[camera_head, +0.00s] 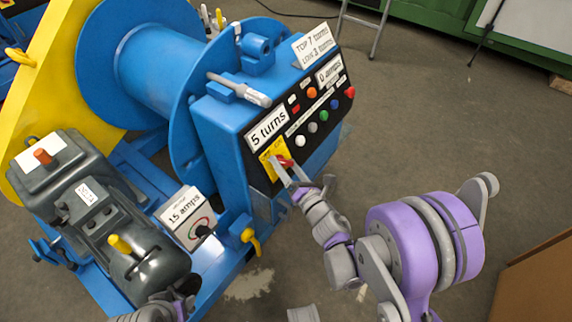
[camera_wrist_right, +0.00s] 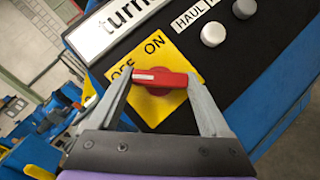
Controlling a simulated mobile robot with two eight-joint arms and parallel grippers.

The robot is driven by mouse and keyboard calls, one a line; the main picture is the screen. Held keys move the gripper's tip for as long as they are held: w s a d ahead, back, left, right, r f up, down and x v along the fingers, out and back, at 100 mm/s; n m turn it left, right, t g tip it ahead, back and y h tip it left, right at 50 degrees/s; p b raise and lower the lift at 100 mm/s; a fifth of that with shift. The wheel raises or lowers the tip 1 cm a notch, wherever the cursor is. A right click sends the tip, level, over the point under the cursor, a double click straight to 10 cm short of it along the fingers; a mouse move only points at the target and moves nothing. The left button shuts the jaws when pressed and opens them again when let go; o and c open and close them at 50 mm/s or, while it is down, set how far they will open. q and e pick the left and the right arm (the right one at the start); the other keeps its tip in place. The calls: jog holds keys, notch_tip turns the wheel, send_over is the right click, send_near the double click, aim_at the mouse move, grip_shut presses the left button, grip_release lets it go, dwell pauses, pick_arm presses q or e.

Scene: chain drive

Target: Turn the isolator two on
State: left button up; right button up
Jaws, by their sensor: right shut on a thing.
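A red rotary switch handle (camera_wrist_right: 160,78) sits on a yellow plate (camera_wrist_right: 175,48) marked OFF and ON, on the front of the blue control box. The handle's white-marked end points toward the OFF side. My right gripper (camera_wrist_right: 160,82) is shut on the handle, with one finger at each end. In the head view the right gripper (camera_head: 285,172) reaches the yellow plate (camera_head: 269,160) from the lower right and partly hides the red handle (camera_head: 286,163). No isolator number is readable on it. Part of my left arm shows at the bottom edge; its fingers cannot be made out.
Several coloured buttons (camera_head: 324,115) and a "5 turns" display (camera_head: 268,130) are close to the switch. A grey motor unit (camera_head: 104,215), a "15 amps" panel (camera_head: 182,216) with a dial and a blue drum (camera_head: 150,62) stand left. Open floor lies right.

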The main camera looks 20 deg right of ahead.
jog(key=shift+m+h, duration=0.3)
jog(key=shift+m, duration=0.1)
jog(key=m, duration=0.1)
jog(key=m+h+p, duration=0.1)
jog(key=m+g+p, duration=0.1)
jog(key=shift+a+r+h, duration=0.15)
jog(key=shift+r+h, duration=0.1)
jog(key=shift+h, duration=0.15)
jog(key=shift+m+g+h+p, duration=0.5)
jog(key=shift+m+h, duration=0.1)
jog(key=shift+m, duration=1.2)
jog(key=shift+m+g+h, duration=0.3)
jog(key=shift+m+g, duration=0.2)
jog(key=m+g+p, duration=0.1)
jog(key=m, duration=0.1)
jog(key=m+g+p, duration=0.1)
jog(key=m+g, duration=0.1)
jog(key=shift+r+m+h, duration=0.2)
jog(key=shift+m+h, duration=0.1)
jog(key=shift+m, duration=0.1)
jog(key=m+g+p, duration=0.1)
jog(key=m+g, duration=0.1)
jog(key=m, duration=0.1)
jog(key=shift+w+m+g+p, duration=0.15)
jog(key=shift+m+g+p, duration=0.15)
jog(key=shift+p, duration=0.05)
